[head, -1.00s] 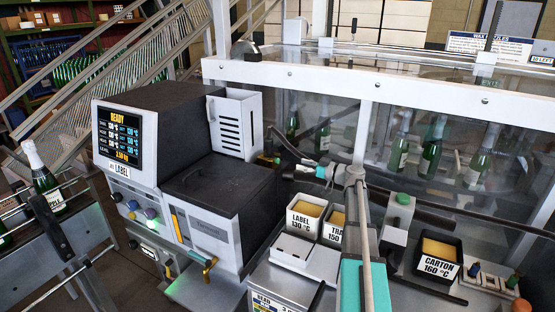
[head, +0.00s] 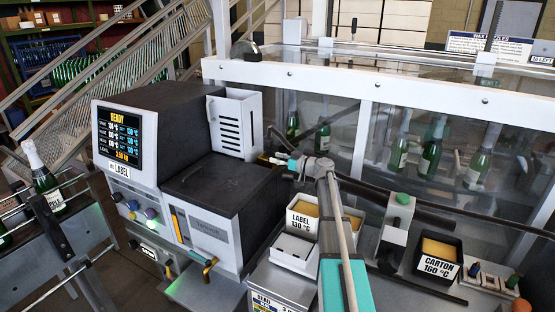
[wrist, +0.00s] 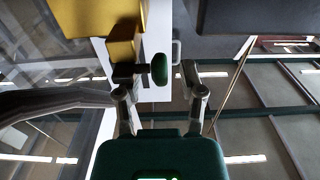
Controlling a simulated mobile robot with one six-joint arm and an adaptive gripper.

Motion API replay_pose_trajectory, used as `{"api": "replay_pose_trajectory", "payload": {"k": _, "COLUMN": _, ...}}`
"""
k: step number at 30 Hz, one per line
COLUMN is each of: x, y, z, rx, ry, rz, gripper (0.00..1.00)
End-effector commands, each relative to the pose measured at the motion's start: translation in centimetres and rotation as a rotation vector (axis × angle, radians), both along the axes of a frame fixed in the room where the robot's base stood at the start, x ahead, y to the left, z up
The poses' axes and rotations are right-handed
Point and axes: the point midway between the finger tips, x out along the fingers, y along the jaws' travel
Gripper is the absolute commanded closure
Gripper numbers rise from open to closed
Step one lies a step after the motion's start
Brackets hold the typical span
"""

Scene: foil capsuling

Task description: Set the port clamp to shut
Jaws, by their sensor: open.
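A brass-coloured fitting (wrist: 125,45) shows at the top of the wrist view, with a dark green rounded knob (wrist: 160,68) beside it. These look like the port clamp and its handle; whether the clamp is shut or open I cannot tell. My gripper (wrist: 159,78) is open, with one finger on each side of the knob. I see no clear contact on the knob. In the head view my gripper (head: 287,163) is at the right rear of the grey machine (head: 205,215), beside a small brass part (head: 263,158). The knob is hard to make out there.
The machine's screen (head: 121,136) reads READY. Wax pots labelled LABEL (head: 302,222) and CARTON (head: 438,267) stand on the bench to the right, the LABEL pot close to my arm. A clear guard with a white frame (head: 367,100) rises behind, with bottles beyond it.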

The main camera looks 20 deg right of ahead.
Motion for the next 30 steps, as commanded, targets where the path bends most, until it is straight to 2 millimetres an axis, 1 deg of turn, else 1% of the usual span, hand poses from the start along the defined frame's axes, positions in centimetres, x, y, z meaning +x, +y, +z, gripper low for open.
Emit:
{"api": "replay_pose_trajectory", "payload": {"k": 6, "x": -0.01, "y": 0.00, "z": 0.00, "rx": 0.000, "ry": 0.000, "rz": 0.000, "gripper": 0.49}}
{"api": "replay_pose_trajectory", "payload": {"k": 8, "x": -0.01, "y": 0.00, "z": 0.00, "rx": 0.000, "ry": 0.000, "rz": 0.000, "gripper": 0.60}}
{"api": "replay_pose_trajectory", "payload": {"k": 12, "x": -0.02, "y": 0.00, "z": 0.00, "rx": 0.000, "ry": 0.000, "rz": 0.000, "gripper": 0.86}}
{"api": "replay_pose_trajectory", "payload": {"k": 14, "x": -0.02, "y": 0.00, "z": 0.00, "rx": 0.000, "ry": 0.000, "rz": 0.000, "gripper": 0.97}}
{"api": "replay_pose_trajectory", "payload": {"k": 15, "x": -0.02, "y": 0.00, "z": 0.00, "rx": 0.000, "ry": 0.000, "rz": 0.000, "gripper": 1.00}}
{"api": "replay_pose_trajectory", "payload": {"k": 26, "x": 0.05, "y": -0.13, "z": 0.00, "rx": 0.000, "ry": 0.000, "rz": -0.002, "gripper": 1.00}}
{"api": "replay_pose_trajectory", "payload": {"k": 30, "x": 0.52, "y": -0.43, "z": 0.01, "rx": 0.000, "ry": 0.000, "rz": -0.010, "gripper": 1.00}}
